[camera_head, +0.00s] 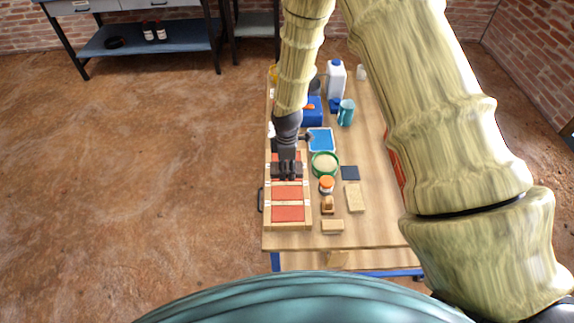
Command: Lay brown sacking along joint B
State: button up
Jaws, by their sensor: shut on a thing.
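A wooden frame (269,215) with red panels (288,213) lies along the left side of the table, with pale strips and small white marks between the panels. I cannot read which strip is joint B. My gripper (287,176) points down over the upper part of this frame and covers one strip there. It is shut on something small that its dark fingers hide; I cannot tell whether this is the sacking. A tan, rough-looking flat piece (355,197) lies to the right of the frame; I cannot tell whether it is sacking.
On the wooden table (375,228) right of the frame are a green bowl of grain-like stuff (325,164), an orange-lidded jar (326,185), a dark square (350,173), a tan block (332,226) and a blue tray (320,139). A white jug (336,80) and teal cup (346,113) stand behind.

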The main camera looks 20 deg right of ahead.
jog(key=shift+f+b, duration=1.5)
jog(key=shift+f, duration=1.35)
jog(key=shift+f+b, duration=0.4)
jog(key=shift+f, duration=0.1)
jog(key=o, duration=1)
notch_tip(320, 180, up, 12)
